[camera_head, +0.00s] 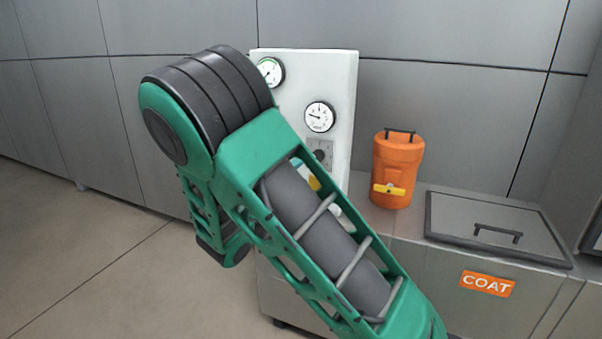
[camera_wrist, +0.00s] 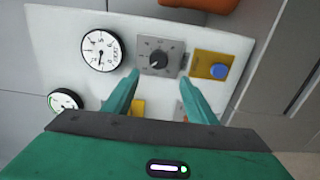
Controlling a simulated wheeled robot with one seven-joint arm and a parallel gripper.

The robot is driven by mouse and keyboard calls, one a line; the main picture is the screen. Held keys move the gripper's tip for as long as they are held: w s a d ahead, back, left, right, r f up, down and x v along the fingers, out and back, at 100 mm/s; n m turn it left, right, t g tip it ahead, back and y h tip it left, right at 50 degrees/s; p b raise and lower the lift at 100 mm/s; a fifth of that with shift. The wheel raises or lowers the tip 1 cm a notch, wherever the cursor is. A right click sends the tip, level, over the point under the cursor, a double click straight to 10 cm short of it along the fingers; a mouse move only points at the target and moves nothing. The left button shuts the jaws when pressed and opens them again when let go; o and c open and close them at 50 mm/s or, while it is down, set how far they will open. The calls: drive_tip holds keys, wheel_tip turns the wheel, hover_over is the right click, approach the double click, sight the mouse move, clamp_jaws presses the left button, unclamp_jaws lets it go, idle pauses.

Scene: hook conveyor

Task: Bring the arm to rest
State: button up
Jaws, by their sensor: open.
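My arm, green with black joint rings, crosses the middle of the head view and hides part of a white panel. My gripper (camera_wrist: 160,100) shows in the wrist view as two green fingers set apart, open with nothing between them. It points at the white panel (camera_wrist: 50,28), which carries a dial gauge (camera_wrist: 101,50), a second gauge (camera_wrist: 65,102), a grey plate with a black knob (camera_wrist: 159,59) and a blue button (camera_wrist: 219,71) on a yellow plate. The fingers partly cover a yellow item low on the panel. In the head view the gripper is hidden behind my arm.
The white cabinet (camera_head: 345,85) stands against a grey panelled wall. To its right, an orange canister (camera_head: 398,165) with a yellow tap stands on a metal counter. A handled lid (camera_head: 495,225) and a COAT label (camera_head: 487,284) are further right. The floor at left is clear.

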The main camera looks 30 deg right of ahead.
idle(0.4)
drive_tip(key=s+d+f+m+g+y, duration=0.2)
drive_tip(key=s+d+f+m+g, duration=0.25)
drive_tip(key=s+d, duration=0.35)
drive_tip(key=s+d+f+m+g+y, duration=0.3)
drive_tip(key=s+d+m+g, duration=0.2)
drive_tip(key=s, duration=0.4)
drive_tip(key=s+a+r+m+y, duration=0.1)
drive_tip(key=s+a+y, duration=0.3)
drive_tip(key=s, duration=0.7)
drive_tip(key=s+a+r+m+g+y, duration=0.1)
drive_tip(key=s+a+m+y, duration=0.2)
drive_tip(key=s, duration=0.9)
drive_tip(key=a+y, duration=0.2)
drive_tip(key=a, duration=0.2)
drive_tip(key=shift+a, duration=0.2)
drive_tip(key=shift+s+m+g, duration=0.1)
drive_tip(key=shift+m+g, duration=0.15)
drive_tip(key=shift+w+f, duration=0.3)
drive_tip(key=shift+w, duration=0.3)
